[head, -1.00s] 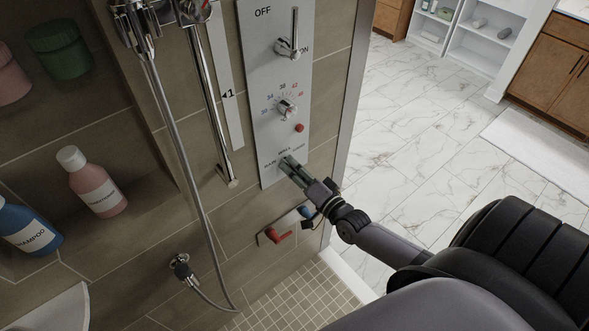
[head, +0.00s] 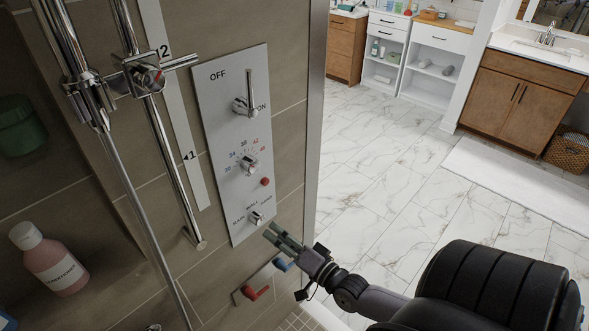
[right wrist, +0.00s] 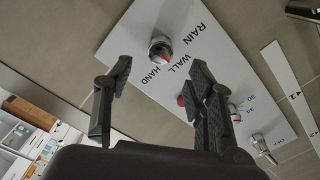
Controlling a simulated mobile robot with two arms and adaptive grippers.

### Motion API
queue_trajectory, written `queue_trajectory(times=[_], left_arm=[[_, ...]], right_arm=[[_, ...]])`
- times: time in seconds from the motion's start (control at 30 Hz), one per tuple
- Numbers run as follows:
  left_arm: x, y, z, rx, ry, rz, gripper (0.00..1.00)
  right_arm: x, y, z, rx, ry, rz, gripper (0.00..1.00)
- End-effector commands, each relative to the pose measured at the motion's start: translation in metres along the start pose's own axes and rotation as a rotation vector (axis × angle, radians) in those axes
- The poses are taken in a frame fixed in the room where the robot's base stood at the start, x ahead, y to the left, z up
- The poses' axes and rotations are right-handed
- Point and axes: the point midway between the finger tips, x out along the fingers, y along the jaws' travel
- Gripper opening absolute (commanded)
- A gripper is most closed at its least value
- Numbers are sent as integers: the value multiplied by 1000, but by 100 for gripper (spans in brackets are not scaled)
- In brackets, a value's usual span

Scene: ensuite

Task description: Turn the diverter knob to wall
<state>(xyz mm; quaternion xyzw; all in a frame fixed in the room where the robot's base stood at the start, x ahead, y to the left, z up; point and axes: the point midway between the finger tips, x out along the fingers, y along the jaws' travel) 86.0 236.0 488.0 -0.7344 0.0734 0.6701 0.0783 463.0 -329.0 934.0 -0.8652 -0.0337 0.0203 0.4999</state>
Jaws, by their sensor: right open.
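The diverter knob (head: 256,218) is a small chrome knob low on the grey shower panel (head: 226,140), below the labels RAIN, WALL and HAND. In the right wrist view the knob (right wrist: 160,46) shows a red mark on its label side; I cannot tell for sure which label it points to. My right gripper (head: 271,230) is just to the lower right of the knob and apart from it. In the right wrist view its two fingers (right wrist: 160,76) are spread with nothing between them, and the knob is beyond the tips. My left gripper is not in view.
Above the knob are a red button (head: 265,181), a temperature knob (head: 249,165) and an OFF/ON lever (head: 248,95). Below is a plate with red (head: 257,293) and blue (head: 284,264) parts. A chrome rail stands left. Open marble floor (head: 390,190) lies right.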

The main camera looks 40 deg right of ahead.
Motion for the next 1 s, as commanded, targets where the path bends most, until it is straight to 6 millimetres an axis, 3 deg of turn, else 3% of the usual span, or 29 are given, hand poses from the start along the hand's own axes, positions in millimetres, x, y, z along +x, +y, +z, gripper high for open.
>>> queue_trajectory(times=[0.1, 0.33, 1.0], left_arm=[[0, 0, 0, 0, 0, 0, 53], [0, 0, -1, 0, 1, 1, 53], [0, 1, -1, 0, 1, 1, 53]], right_arm=[[-25, 1, 0, -1, -2, 2, 50], [-52, 0, 0, -1, 0, 1, 50], [-57, 0, 0, -1, 1, 0, 50]])
